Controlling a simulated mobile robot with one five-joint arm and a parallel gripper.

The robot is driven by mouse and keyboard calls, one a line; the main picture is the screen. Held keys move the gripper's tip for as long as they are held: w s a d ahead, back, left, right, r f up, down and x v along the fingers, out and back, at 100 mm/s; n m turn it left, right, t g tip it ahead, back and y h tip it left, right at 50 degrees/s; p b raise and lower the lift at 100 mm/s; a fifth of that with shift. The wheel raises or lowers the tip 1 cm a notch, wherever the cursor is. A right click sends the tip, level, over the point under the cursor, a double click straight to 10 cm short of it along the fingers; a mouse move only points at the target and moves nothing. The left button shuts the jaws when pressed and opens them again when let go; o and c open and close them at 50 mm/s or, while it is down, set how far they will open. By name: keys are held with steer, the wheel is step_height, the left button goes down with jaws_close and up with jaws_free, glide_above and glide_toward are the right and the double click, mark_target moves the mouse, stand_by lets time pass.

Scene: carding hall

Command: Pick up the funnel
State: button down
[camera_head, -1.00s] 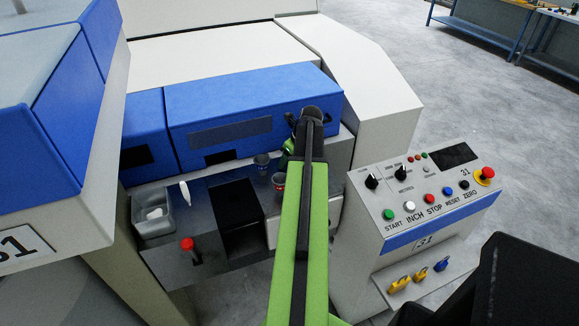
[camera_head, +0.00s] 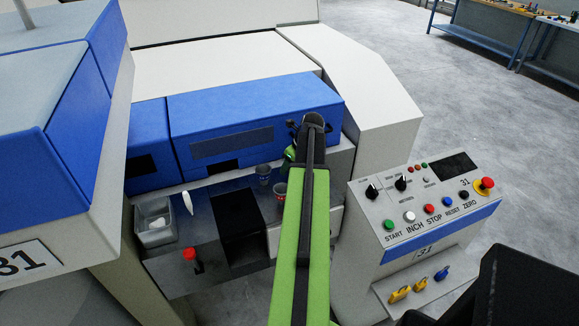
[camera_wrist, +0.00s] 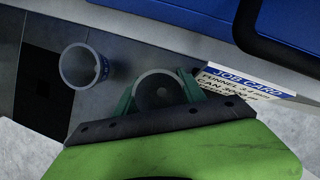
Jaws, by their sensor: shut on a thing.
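The funnel (camera_wrist: 148,80) shows in the wrist view as a round grey rim with a dark inside. My gripper (camera_wrist: 158,92) has its green fingers on either side of the rim, shut on it. Whether the funnel touches the surface below I cannot tell. In the head view my gripper (camera_head: 290,153) is mostly hidden behind my arm, showing only as a bit of green beside it, near the blue machine housing; the funnel cannot be made out there.
A cup with a blue mark (camera_head: 264,174) stands on the metal shelf, also in the wrist view (camera_wrist: 80,67). A red-marked cup (camera_head: 280,191) stands near my arm. A grey bin (camera_head: 155,237) and red-knobbed lever (camera_head: 190,254) are left. A job card (camera_wrist: 240,84) lies right of the funnel.

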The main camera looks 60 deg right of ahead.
steer(key=r+p, duration=0.2)
steer(key=r, duration=0.2)
steer(key=shift+s+d+p, duration=0.15)
steer(key=shift+s+p, duration=0.15)
steer(key=shift+p, duration=0.1)
steer(key=s+d+r+p, duration=0.4)
steer(key=s+r+p, duration=0.1)
steer(key=s, duration=0.5)
steer(key=shift+s, duration=0.25)
